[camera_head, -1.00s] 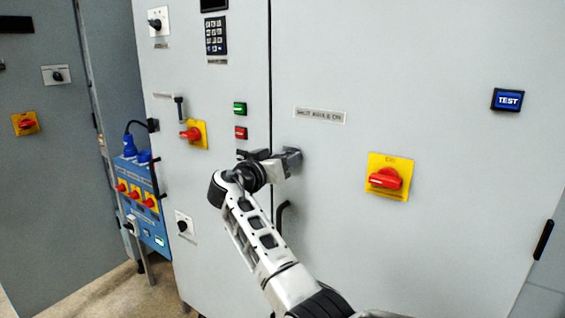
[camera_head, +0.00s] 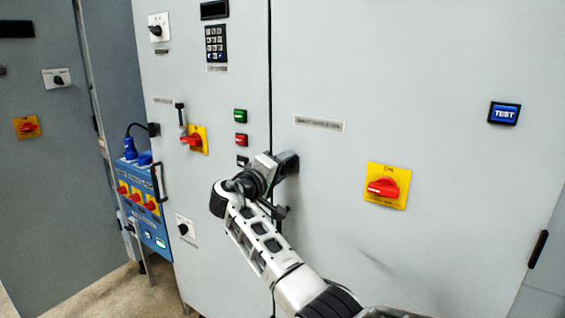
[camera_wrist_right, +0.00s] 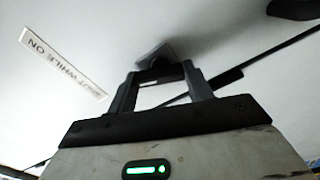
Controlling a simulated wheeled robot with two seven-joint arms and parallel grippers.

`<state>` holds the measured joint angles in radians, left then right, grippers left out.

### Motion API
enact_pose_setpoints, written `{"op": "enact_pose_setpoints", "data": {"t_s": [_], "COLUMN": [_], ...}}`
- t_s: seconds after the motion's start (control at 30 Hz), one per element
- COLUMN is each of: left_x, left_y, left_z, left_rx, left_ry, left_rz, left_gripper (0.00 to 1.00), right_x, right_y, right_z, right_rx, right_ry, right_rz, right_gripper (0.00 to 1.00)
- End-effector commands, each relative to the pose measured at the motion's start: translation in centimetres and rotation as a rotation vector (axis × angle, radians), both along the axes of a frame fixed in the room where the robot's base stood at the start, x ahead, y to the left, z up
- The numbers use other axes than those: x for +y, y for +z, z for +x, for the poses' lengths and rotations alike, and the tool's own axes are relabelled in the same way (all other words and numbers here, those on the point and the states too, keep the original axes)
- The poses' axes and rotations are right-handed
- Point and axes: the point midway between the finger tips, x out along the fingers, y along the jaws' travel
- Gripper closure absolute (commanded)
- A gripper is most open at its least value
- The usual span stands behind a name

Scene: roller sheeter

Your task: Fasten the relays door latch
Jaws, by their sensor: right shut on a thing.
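The relays door (camera_head: 440,110) appears to be the large grey panel on the right of the head view, flush along the dark vertical seam. Its latch (camera_head: 291,161) is a dark grey block beside that seam, largely covered by my gripper. My right gripper (camera_head: 277,163) is shut on the latch. In the right wrist view my two fingers (camera_wrist_right: 160,76) straddle a dark bar, with the latch's grey base (camera_wrist_right: 153,54) just beyond the tips. The exact latch position is hard to read. My left gripper is out of view.
A yellow plate with a red rotary switch (camera_head: 383,187) and a blue TEST button (camera_head: 504,113) are on the right panel. Green (camera_head: 240,115) and red (camera_head: 241,140) buttons and another red switch (camera_head: 192,140) sit left of the seam. A blue socket box (camera_head: 140,205) stands further left.

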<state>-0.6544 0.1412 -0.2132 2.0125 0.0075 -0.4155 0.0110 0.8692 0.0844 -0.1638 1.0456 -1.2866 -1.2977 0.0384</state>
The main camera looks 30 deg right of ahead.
Motion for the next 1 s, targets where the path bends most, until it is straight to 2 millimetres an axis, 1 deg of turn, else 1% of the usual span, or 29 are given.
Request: {"op": "enact_pose_setpoints", "data": {"t_s": [0.03, 0.13, 0.3, 0.5, 0.7, 1.0], "left_x": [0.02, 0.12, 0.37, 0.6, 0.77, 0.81], "left_y": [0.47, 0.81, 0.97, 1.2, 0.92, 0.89], "left_z": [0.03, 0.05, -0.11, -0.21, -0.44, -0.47], "left_rx": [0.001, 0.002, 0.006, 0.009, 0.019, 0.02], "left_ry": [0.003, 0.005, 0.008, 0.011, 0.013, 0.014], "left_rz": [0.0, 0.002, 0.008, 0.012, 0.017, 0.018], "left_gripper": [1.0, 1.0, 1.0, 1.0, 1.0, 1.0], "right_x": [-0.05, -0.05, -0.04, -0.01, 0.0, -0.01], "right_y": [0.25, 0.26, 0.22, 0.12, 0.04, -0.04], "right_z": [-0.04, -0.03, -0.03, -0.02, -0.02, -0.02], "right_rx": [0.042, 0.117, 0.224, 0.311, 0.354, 0.369], "right_ry": [-0.002, -0.002, -0.002, -0.001, -0.001, -0.001], "right_rz": [-0.017, -0.048, -0.091, -0.127, -0.145, -0.152], "right_gripper": [0.72, 0.72, 0.72, 0.72, 0.72, 0.72]}}
